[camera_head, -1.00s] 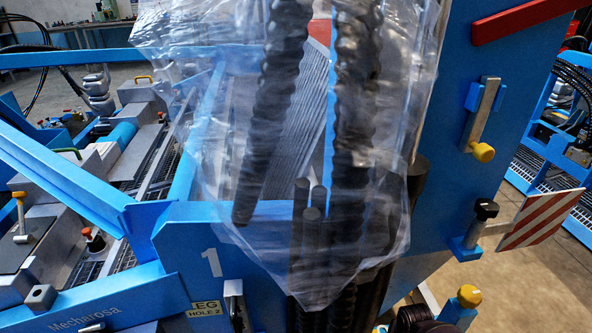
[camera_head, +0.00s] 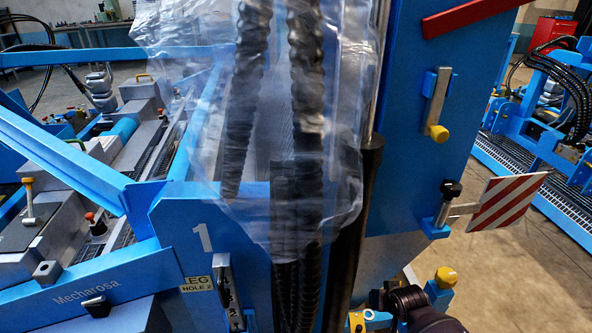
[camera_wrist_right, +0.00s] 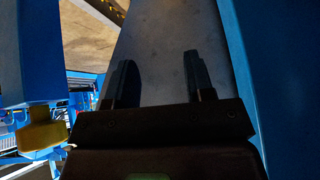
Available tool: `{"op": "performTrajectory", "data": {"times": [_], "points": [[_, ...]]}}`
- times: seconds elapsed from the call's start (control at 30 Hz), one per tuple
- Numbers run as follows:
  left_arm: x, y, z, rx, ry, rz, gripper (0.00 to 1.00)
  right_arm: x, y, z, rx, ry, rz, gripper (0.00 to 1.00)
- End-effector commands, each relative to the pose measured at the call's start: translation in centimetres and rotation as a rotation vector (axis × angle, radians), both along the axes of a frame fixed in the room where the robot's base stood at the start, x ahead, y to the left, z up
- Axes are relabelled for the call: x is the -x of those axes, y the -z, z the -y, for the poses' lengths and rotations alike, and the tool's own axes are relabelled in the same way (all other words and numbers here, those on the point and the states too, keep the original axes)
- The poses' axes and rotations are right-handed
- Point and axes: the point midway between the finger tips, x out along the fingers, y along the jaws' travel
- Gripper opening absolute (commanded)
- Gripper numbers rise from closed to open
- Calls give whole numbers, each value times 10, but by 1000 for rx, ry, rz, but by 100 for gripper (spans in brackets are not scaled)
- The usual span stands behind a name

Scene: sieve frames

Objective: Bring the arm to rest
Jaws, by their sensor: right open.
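In the right wrist view my right gripper (camera_wrist_right: 158,75) is open. Its two dark fingers stand well apart with nothing between them, in front of a plain grey surface (camera_wrist_right: 165,30). Blue frame parts flank it on both sides. A dark rounded part at the bottom of the head view looks like my right arm, low in front of the blue machine (camera_head: 170,225); its gripper cannot be made out there. My left gripper is not in view.
A clear plastic sheet (camera_head: 185,40) with dark corrugated hoses (camera_head: 305,60) hangs in front of the machine. A red-and-white striped plate (camera_head: 507,200) and a yellow knob (camera_head: 438,132) stick out at the right. Bare floor (camera_head: 520,285) shows at lower right.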

Motion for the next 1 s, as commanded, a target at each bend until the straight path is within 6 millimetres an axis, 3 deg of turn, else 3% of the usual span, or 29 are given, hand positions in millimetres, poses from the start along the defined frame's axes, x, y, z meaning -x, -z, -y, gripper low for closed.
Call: {"op": "performTrajectory", "data": {"times": [0.1, 0.27, 0.6, 0.8, 1.0], "points": [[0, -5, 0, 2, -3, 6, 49, 13, -37, -11, 25, -83, 169, 49], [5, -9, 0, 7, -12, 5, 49, 50, -81, -16, 70, -153, 360, 49], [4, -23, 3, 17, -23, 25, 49, 157, -143, -4, 141, -162, 555, 49], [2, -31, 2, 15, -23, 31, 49, 228, -156, 10, 152, -113, 537, 49], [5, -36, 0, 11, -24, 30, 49, 295, -139, 24, 153, -67, 432, 49]]}}
